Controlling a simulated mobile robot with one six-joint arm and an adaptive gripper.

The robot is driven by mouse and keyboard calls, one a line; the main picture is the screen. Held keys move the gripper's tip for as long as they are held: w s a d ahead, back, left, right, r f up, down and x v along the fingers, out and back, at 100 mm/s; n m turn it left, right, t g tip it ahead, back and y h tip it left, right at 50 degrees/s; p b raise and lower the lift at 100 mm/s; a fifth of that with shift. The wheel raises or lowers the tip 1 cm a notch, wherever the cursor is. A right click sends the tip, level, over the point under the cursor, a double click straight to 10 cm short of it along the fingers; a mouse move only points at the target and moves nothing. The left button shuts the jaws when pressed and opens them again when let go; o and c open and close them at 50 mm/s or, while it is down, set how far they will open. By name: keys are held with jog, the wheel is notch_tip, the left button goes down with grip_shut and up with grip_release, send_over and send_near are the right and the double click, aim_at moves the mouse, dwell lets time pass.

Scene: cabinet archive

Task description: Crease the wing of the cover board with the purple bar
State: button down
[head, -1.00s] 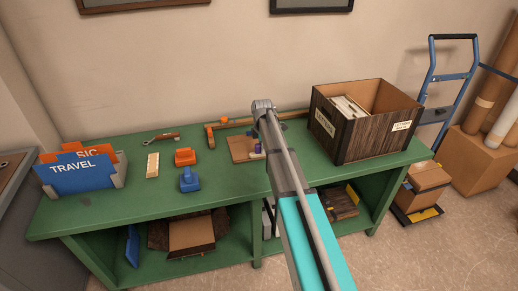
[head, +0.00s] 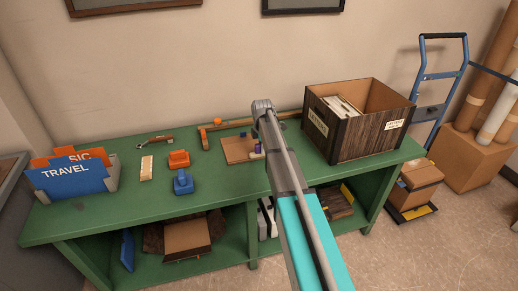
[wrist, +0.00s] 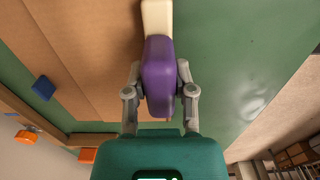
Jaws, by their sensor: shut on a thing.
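The cover board (head: 237,151) lies flat on the green bench top, partly hidden behind my arm. In the wrist view the tan board (wrist: 70,45) fills the upper left, with faint lines across it. My gripper (wrist: 158,92) is shut on the purple bar (wrist: 158,70), one finger on each side. The bar's cream end (wrist: 157,18) points away, at or over the board's right edge; I cannot tell whether it touches. In the head view a bit of the purple bar (head: 258,149) shows beside my arm.
A small dark blue block (wrist: 43,88) is by the board's left edge. A wooden rail (head: 232,124) runs behind the board. An open file box (head: 355,120) stands right; orange (head: 178,158) and blue (head: 183,182) tools and a folder rack (head: 75,175) stand left.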

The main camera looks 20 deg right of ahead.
jog(key=shift+d, duration=0.45)
jog(key=shift+d, duration=0.1)
jog(key=shift+d, duration=1.15)
notch_tip(320, 180, up, 7)
jog(key=p, duration=0.7)
